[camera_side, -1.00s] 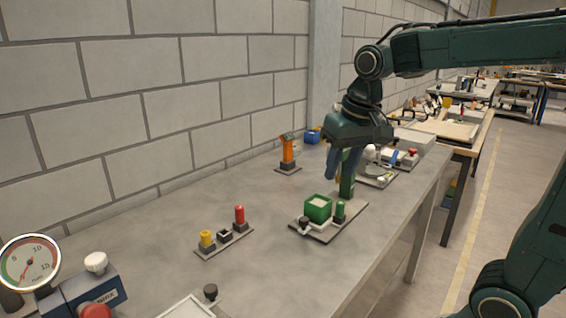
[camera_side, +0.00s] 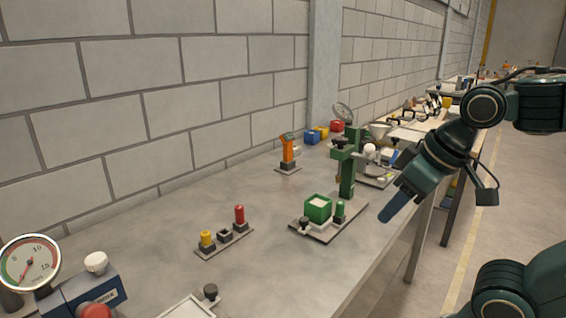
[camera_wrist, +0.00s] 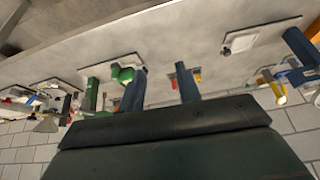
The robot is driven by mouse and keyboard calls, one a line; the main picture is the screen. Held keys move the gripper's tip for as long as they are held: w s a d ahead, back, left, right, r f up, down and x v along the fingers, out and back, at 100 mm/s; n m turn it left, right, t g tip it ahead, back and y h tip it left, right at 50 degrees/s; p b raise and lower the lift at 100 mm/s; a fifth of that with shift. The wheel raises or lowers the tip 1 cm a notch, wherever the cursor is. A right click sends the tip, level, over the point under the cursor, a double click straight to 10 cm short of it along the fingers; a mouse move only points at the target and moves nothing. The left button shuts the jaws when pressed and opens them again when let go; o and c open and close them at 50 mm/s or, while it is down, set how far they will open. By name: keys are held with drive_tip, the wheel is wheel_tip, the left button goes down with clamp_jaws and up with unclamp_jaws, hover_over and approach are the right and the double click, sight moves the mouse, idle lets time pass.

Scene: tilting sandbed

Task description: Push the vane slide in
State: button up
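The green sandbed box (camera_side: 318,208) with pale fill sits on a grey base plate (camera_side: 323,233), with a dark knob (camera_side: 304,223) at its front left and a short green post (camera_side: 340,210) at its right. A tall green column (camera_side: 348,178) with a green arm on top stands behind it. I cannot tell which part is the vane slide. My gripper (camera_side: 386,217) is right of this fixture, tilted down-left near the table's right edge, touching nothing. In the wrist view its two blue fingers (camera_wrist: 161,68) are apart and empty; the green box (camera_wrist: 122,75) shows beside the left finger.
A plate with yellow (camera_side: 206,239) and red (camera_side: 239,215) pegs lies left of the fixture. An orange post (camera_side: 288,149) stands behind. A gauge (camera_side: 28,263) and blue device are at front left. A funnel (camera_side: 380,131) and other apparatus crowd the back right.

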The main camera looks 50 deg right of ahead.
drive_tip(key=shift+s+a+f, duration=0.1)
drive_tip(key=shift+s+f, duration=0.3)
drive_tip(key=shift+s, duration=0.2)
drive_tip(key=shift+w+n, duration=0.15)
drive_tip(key=shift+n, duration=0.15)
clamp_jaws()
drive_tip(key=w+d+n+g+h, duration=0.2)
drive_tip(key=w+n, duration=0.7)
drive_tip(key=w, duration=0.4)
drive_tip(key=w+a+f+n+g+h, duration=0.1)
drive_tip(key=w+f+n, duration=0.3)
drive_tip(key=w+n, duration=0.1)
drive_tip(key=w+a+f+n+g+h, duration=0.1)
drive_tip(key=w+f+n, duration=0.2)
drive_tip(key=w+n, duration=0.2)
drive_tip(key=shift+w+a+f+n+g, duration=0.3)
drive_tip(key=shift+w+f+g, duration=0.1)
drive_tip(key=shift+w, duration=0.65)
